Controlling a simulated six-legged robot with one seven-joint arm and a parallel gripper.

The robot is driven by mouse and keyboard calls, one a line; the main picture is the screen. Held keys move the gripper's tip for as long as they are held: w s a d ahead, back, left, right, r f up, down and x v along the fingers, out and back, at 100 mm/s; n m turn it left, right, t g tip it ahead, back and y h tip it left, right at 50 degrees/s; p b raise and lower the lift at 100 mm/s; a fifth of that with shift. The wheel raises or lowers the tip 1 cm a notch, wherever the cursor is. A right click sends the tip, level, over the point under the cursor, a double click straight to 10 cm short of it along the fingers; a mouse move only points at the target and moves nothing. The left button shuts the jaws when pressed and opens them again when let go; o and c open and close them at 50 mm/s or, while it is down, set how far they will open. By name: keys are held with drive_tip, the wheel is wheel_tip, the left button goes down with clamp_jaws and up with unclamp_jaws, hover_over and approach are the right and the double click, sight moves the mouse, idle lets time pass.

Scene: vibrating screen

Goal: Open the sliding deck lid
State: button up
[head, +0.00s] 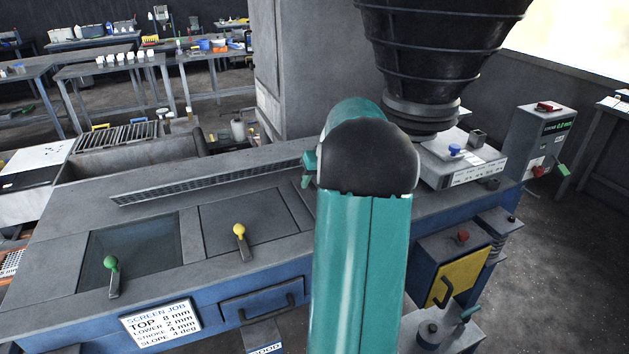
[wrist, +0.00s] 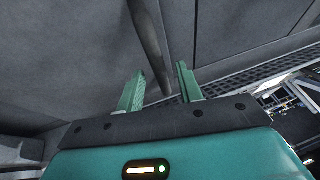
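The grey screen deck (head: 150,185) carries two recessed panels, one with a green-knobbed lever (head: 112,275) and one with a yellow-knobbed lever (head: 241,243). I cannot tell which panel is the sliding deck lid; part of the deck to the right is hidden behind my teal arm. In the wrist view my gripper (wrist: 160,82) has its two teal fingers apart. A dark grey bar (wrist: 150,45) runs down between them, in front of a grey surface. I cannot tell whether a finger touches the bar. In the head view my arm hides most of the gripper.
A perforated strip (head: 215,183) lies along the deck's far side. A black ribbed hopper (head: 435,55) hangs at the back right above a light box (head: 462,160). A screen-job sign (head: 161,322) is on the front.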

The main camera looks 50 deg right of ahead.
clamp_jaws()
